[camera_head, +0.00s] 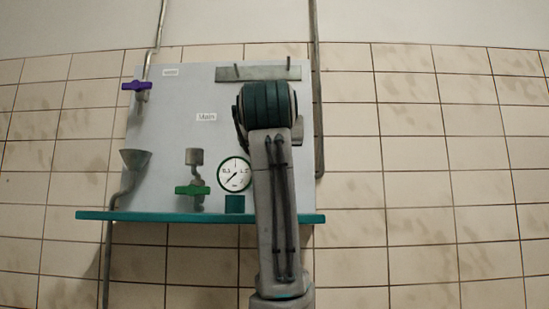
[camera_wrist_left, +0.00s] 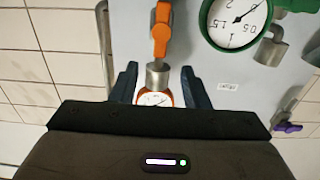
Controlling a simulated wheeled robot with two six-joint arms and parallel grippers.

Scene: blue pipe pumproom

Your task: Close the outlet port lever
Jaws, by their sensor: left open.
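In the left wrist view an orange lever (camera_wrist_left: 161,30) sits on a metal pipe fitting (camera_wrist_left: 158,76). My left gripper (camera_wrist_left: 161,88) is open, its two dark fingers on either side of the fitting, with the lever just beyond the fingertips. I cannot tell whether they touch it. In the head view my arm hides this lever and my gripper's fingers. A purple lever (camera_head: 136,86) and a green lever (camera_head: 192,190) show on the grey panel (camera_head: 170,130). No outlet label is readable. My right gripper is not in view.
A white gauge (camera_head: 234,174), a funnel (camera_head: 134,162) and a teal ledge (camera_head: 150,217) are left of my arm. The wrist view shows a green-rimmed gauge (camera_wrist_left: 236,20) and an orange-rimmed gauge (camera_wrist_left: 154,99) close to the fingers. The tiled wall (camera_head: 430,150) at right is bare.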

